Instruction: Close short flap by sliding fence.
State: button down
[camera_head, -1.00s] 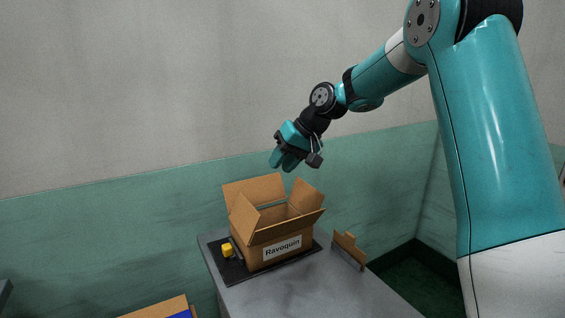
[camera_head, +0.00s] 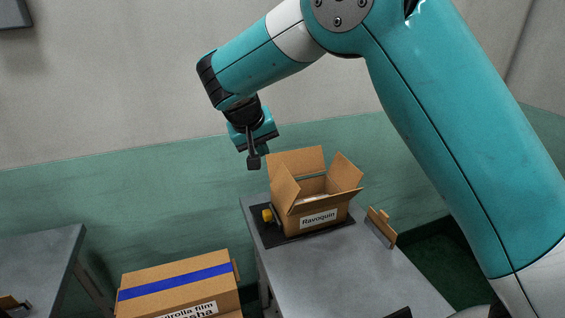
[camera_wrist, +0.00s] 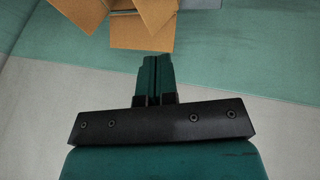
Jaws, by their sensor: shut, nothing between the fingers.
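An open brown carton labelled Ravoquin (camera_head: 318,219) stands on a black mat (camera_head: 272,240) on a grey table. Its left short flap (camera_head: 284,186) and right short flap (camera_head: 347,171) stand up and lean outward. The back flap (camera_head: 296,161) also stands up. A small upright brown plate (camera_head: 382,226), possibly the fence, stands right of the carton, apart from it. My gripper (camera_wrist: 155,60) is shut and empty. In the head view it hangs above and left of the carton, fingers partly hidden. Carton flaps (camera_wrist: 142,30) show beyond the fingertips in the wrist view.
A yellow part (camera_head: 267,215) sits at the carton's left side on the mat. A larger carton with a blue stripe (camera_head: 175,283) is at lower left. Another grey table (camera_head: 40,255) stands far left. The grey table's front (camera_head: 330,275) is mostly clear.

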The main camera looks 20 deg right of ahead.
jog(key=p, duration=0.3)
send_near(289, 178)
notch_tip(289, 178, down, 4)
jog(key=w+a, duration=0.1)
jog(key=w, duration=0.1)
jog(key=shift+w+d+f+p, duration=0.15)
jog(key=shift+d+p, duration=0.1)
jog(key=shift+d, duration=0.3)
jog(key=shift+s+d+f+p, duration=0.1)
jog(key=shift+d+p, duration=0.1)
jog(key=shift+d, duration=0.35)
jog(key=shift+d+f, duration=0.45)
jog(key=shift+d, duration=0.05)
